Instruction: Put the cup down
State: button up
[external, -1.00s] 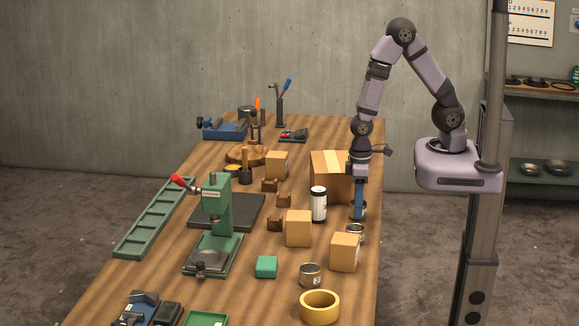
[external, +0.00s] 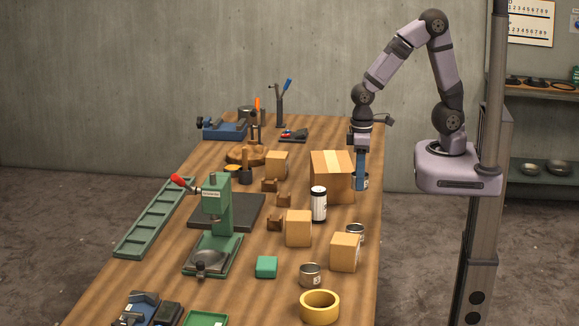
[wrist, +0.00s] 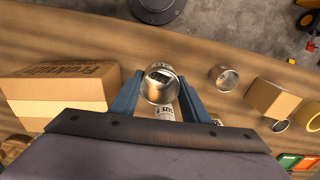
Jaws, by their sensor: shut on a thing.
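A metal cup (wrist: 160,88) sits between the two blue fingers of my gripper (wrist: 160,82) in the wrist view, and I look into its open top. My gripper is shut on it. In the external view my blue gripper (external: 360,172) points down beside the large cardboard box, near the table's right edge. Only a part of the held cup (external: 366,182) shows there behind the fingers. It looks upright; I cannot tell whether its base touches the table.
The large cardboard box (external: 332,177) stands left of my gripper. A black-and-white can (external: 318,205), another metal cup (external: 355,232), smaller boxes (external: 298,229), a further metal cup (external: 310,274) and a yellow ring (external: 319,307) stand nearer the camera. The table's right edge is close.

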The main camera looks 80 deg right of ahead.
jog(key=w+d+r+n+b, duration=0.1)
jog(key=w+d+r+b, duration=0.1)
jog(key=w+d+r, duration=0.5)
jog(key=n, duration=0.1)
send_near(326, 164)
jog(key=shift+d+f+p, duration=0.1)
jog(key=shift+f+p, duration=0.7)
jog(key=shift+f, duration=2.05)
jog(key=shift+f, duration=0.15)
jog(key=o, duration=1)
